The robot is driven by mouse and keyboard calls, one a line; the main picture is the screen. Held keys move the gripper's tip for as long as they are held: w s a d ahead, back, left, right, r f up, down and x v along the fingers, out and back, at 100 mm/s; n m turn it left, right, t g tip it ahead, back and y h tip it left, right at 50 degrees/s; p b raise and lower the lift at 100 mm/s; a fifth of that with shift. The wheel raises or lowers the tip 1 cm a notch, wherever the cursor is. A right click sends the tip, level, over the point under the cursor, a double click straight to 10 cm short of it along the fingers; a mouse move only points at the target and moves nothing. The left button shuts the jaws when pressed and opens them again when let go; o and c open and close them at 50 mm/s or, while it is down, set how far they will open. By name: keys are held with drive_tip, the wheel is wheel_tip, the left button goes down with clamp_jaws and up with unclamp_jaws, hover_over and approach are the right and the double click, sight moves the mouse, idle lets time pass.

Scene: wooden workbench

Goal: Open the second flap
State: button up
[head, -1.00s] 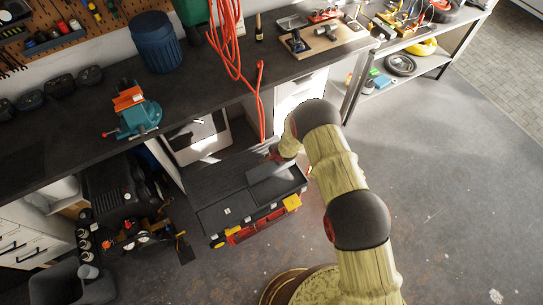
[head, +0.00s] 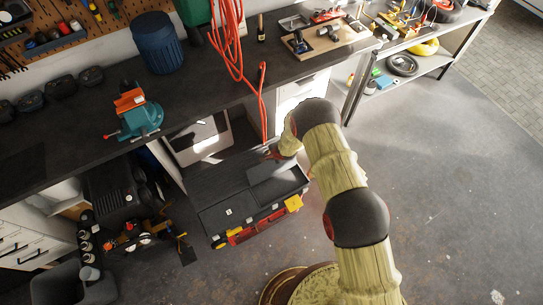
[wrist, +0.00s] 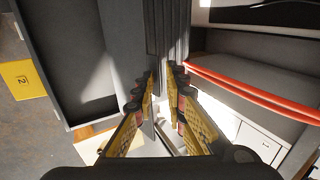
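A dark toolbox (head: 226,190) with a red and yellow front stands on the floor below the workbench. Its left top section looks flat. A grey panel (head: 272,180) shows at its right part, beside my gripper. In the wrist view, a dark open-looking compartment (wrist: 72,60) lies left of the fingers, and a yellow piece marked 2 (wrist: 22,79) is at the far left. My gripper (wrist: 161,82) has its fingers apart, with the tips close to a dark ridged edge (wrist: 167,30). I cannot tell whether they touch it. In the head view my arm largely hides the gripper.
The workbench (head: 60,130) overhangs behind the toolbox, with a teal vise (head: 140,119) on it. A red cable (head: 263,110) hangs down near my gripper and crosses the right of the wrist view. A black machine (head: 115,190) stands left. The floor at right is clear.

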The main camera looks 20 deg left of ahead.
idle(0.3)
drive_tip(key=shift+s+d+r, duration=0.1)
drive_tip(key=shift+r, duration=0.1)
drive_tip(key=v, duration=1.1)
drive_tip(key=shift+r, duration=0.25)
drive_tip(key=shift+d, duration=0.1)
